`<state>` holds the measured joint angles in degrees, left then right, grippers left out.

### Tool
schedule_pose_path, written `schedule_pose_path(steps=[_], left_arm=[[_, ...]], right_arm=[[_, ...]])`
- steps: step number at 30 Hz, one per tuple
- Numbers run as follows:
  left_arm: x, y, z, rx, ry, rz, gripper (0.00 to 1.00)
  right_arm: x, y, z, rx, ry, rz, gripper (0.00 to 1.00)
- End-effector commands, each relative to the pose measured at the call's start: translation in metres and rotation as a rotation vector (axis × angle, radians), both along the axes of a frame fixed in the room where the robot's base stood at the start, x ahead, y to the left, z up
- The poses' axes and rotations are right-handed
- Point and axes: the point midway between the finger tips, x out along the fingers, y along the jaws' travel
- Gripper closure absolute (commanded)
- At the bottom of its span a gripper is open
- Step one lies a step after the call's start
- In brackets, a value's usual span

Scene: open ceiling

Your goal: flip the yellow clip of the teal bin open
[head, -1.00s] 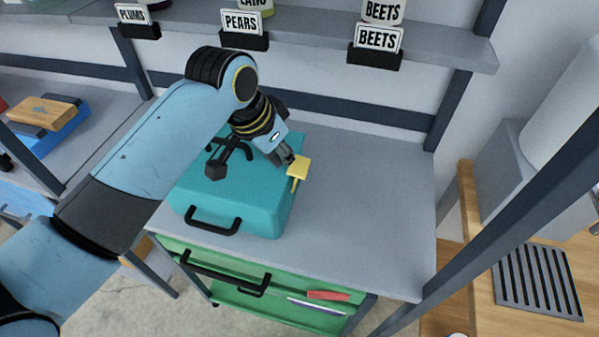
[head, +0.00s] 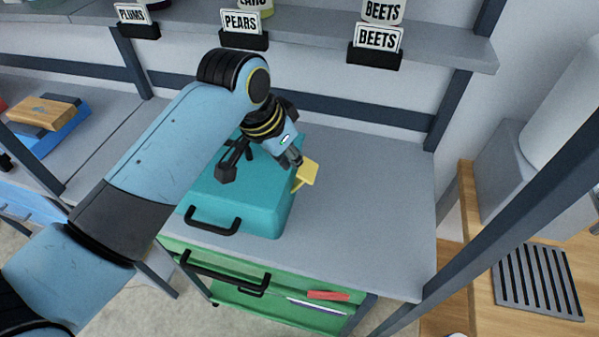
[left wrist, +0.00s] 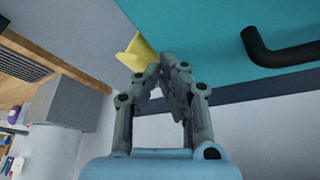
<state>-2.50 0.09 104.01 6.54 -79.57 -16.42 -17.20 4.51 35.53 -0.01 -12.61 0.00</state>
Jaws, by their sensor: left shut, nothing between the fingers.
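The teal bin (head: 255,205) stands on the grey worktop, with a black handle on its front. Its yellow clip (head: 307,174) is at the bin's right side and sticks out to the right, tilted away from the wall. My left gripper (head: 297,162) is shut and empty, with its tips right beside the clip's upper left edge. In the left wrist view, the clip (left wrist: 137,52) shows just beyond the closed fingertips (left wrist: 167,62), under the teal bin wall (left wrist: 190,25). I cannot tell whether the tips touch it. My right gripper is not in view.
The grey worktop (head: 375,200) is clear to the right of the bin. A shelf (head: 310,35) with labelled jars runs above the back. A green drawer (head: 270,285) below the worktop stands open. A dark post (head: 500,210) rises at the right.

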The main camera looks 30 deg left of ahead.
Motion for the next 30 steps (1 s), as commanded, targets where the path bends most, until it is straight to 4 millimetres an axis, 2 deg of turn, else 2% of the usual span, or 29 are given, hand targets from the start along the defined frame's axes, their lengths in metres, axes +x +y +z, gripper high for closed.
schedule_pose_path(steps=[30], left_arm=[[0.004,-0.020,-0.006,-0.002,0.003,0.001,1.00]], right_arm=[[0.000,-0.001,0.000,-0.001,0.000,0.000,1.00]])
